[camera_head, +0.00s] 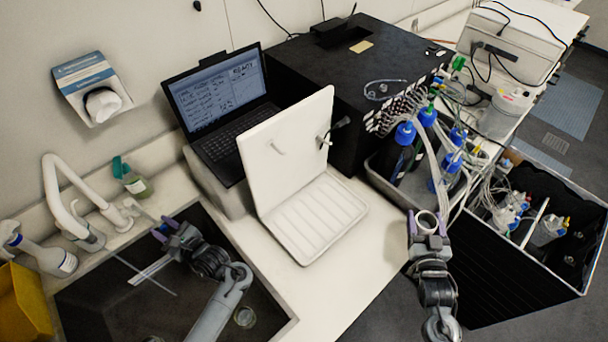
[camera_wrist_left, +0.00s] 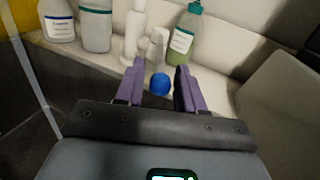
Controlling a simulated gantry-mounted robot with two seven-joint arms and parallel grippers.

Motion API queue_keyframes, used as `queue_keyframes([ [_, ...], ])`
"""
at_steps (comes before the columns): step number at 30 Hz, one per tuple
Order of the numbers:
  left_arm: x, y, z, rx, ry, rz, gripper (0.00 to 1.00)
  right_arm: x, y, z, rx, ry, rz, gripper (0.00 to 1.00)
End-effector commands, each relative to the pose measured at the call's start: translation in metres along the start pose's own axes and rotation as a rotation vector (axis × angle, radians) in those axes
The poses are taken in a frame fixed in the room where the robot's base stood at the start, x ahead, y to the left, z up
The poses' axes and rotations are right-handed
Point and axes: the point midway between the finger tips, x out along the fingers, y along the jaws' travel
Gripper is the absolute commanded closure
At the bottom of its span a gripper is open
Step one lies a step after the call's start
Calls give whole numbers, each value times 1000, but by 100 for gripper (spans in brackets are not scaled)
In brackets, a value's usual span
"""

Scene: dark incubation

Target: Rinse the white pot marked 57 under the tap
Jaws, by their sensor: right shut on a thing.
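A small white round pot (camera_head: 427,220) is in my right gripper (camera_head: 428,230), shut on it above the bench's front edge, right of the white open-lidded device. No number can be read on it. The white tap (camera_head: 58,190) arches at the back left of the dark sink (camera_head: 90,300). My left gripper (camera_head: 168,228) is over the sink's back edge, right of the tap. In the left wrist view its purple fingers (camera_wrist_left: 160,85) are apart, with a blue round knob (camera_wrist_left: 160,84) showing between them. Whether they touch it cannot be told.
A green-capped bottle (camera_head: 132,178) and a white bottle (camera_head: 45,258) stand behind the sink. A laptop (camera_head: 220,105) and the white device (camera_head: 310,215) are in the middle. A tray of blue-capped bottles (camera_head: 390,180) and a dark open crate (camera_head: 500,270) are at right.

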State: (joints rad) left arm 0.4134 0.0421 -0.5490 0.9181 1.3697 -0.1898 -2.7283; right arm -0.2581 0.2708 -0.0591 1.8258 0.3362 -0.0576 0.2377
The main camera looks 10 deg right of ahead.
Motion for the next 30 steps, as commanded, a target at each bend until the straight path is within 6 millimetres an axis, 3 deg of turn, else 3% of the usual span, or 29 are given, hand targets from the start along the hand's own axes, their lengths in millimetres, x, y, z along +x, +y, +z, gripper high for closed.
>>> queue_keyframes([
  [7, 22, 0, 0, 0, 0, 0, 62, 0, 0, -3, 0, 1, 0, 79],
  [18, 25, 0, 0, -1, 1, -1, 62, 0, 0, -4, 0, 1, 0, 79],
  [25, 25, 0, 0, -1, 1, -1, 97, 0, 0, -4, 0, 1, 0, 79],
  [30, 24, 0, 0, -1, 1, -1, 100, 0, 0, -4, 0, 1, 0, 79],
])
